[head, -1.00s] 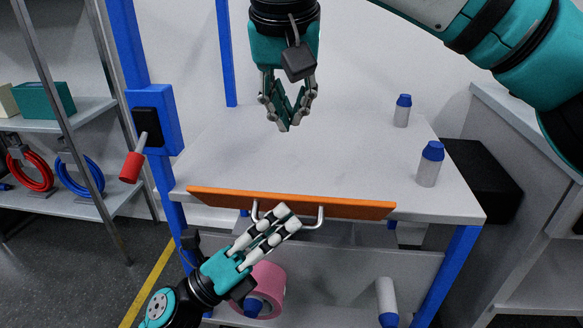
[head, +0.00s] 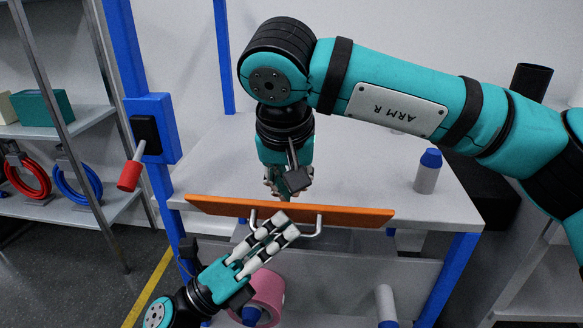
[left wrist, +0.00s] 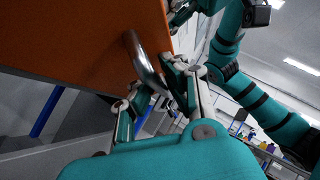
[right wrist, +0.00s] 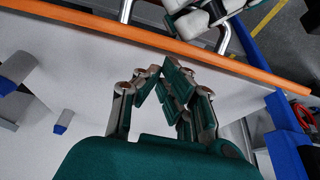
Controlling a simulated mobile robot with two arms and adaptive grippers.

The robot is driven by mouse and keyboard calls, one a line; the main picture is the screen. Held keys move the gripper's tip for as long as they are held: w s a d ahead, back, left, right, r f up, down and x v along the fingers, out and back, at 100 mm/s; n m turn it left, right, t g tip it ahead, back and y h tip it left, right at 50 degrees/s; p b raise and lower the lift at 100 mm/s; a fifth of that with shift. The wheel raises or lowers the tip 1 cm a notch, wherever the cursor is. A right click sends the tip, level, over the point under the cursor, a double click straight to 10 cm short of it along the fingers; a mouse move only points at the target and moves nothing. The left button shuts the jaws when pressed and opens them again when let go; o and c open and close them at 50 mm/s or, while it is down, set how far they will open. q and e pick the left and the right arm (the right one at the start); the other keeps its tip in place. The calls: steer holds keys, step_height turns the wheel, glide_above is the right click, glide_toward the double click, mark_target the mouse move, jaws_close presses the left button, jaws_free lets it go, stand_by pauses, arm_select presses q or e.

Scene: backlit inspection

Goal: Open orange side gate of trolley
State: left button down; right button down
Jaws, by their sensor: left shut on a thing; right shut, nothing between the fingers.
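The orange side gate (head: 355,215) stands upright along the near edge of the trolley top (head: 370,175), with a metal handle (head: 319,224) on its outer face. My left gripper (head: 279,230) is shut on the handle from the near side; the left wrist view shows the handle (left wrist: 143,62) between its fingers. My right gripper (head: 285,190) is shut and empty, pointing down behind the gate, its tips partly hidden by its own wrist. In the right wrist view the gate's edge (right wrist: 240,68) crosses beyond the right gripper (right wrist: 158,78); they look apart.
A blue-capped bottle (head: 428,172) stands on the trolley top at right. A blue post (head: 137,70) carries a red-handled lever (head: 130,175) at left. A pink roll (head: 266,292) and a white bottle (head: 385,302) are on the lower shelf.

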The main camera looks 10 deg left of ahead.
arm_select(q)
steer(key=shift+w+a+f, duration=0.1)
steer(key=shift+w+f, duration=0.05)
arm_select(e)
steer(key=shift+s, duration=0.1)
steer(key=shift+s+f+t, duration=0.3)
steer(key=shift+s, duration=0.1)
steer(key=shift+s+f, duration=0.2)
arm_select(q)
steer(key=c, duration=1.4)
jaws_free()
arm_select(e)
steer(key=shift+f, duration=0.1)
arm_select(q)
steer(key=shift+r, duration=0.2)
